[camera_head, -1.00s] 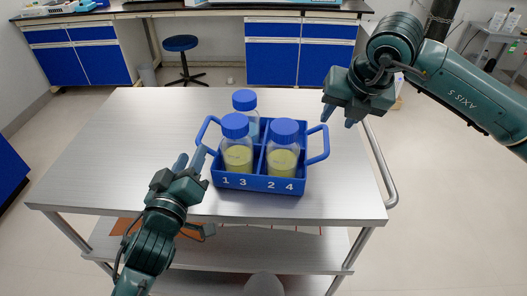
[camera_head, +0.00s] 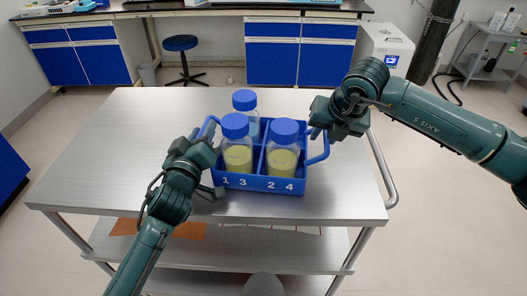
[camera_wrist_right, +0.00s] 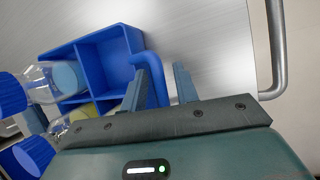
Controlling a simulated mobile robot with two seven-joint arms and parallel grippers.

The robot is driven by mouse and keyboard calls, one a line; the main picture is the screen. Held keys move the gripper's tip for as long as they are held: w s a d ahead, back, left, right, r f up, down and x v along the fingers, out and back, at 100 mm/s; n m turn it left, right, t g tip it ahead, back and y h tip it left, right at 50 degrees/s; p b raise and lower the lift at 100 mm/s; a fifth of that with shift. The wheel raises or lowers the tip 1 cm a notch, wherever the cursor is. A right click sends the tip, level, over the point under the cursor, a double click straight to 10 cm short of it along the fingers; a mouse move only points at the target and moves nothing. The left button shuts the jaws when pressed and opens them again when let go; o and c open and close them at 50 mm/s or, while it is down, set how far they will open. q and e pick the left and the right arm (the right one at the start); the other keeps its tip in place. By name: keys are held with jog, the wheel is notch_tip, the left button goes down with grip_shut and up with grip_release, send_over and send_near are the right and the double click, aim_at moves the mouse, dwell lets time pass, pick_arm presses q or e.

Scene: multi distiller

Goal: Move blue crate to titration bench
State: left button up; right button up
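The blue crate (camera_head: 258,183) stands upright on the metal cart. It holds three blue-capped bottles; the front two (camera_head: 237,158) (camera_head: 282,160) contain yellowish liquid. My left gripper (camera_head: 207,132) is at the crate's left handle; its fingers are partly hidden, so its grip cannot be told. My right gripper (camera_head: 318,125) is at the right handle (camera_head: 320,150). In the right wrist view, that handle (camera_wrist_right: 154,75) lies between the two separated fingers of my right gripper (camera_wrist_right: 162,85), with a gap showing. No bench is marked as the titration bench.
The metal cart top (camera_head: 110,160) is bare around the crate, with a rail (camera_head: 380,170) at its right. A lab bench (camera_head: 225,8) with blue cabinets runs along the back. A stool (camera_head: 181,45) stands before it. A white box (camera_head: 385,45) is at the back right.

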pick_arm(q)
grip_shut()
pick_arm(e)
grip_shut()
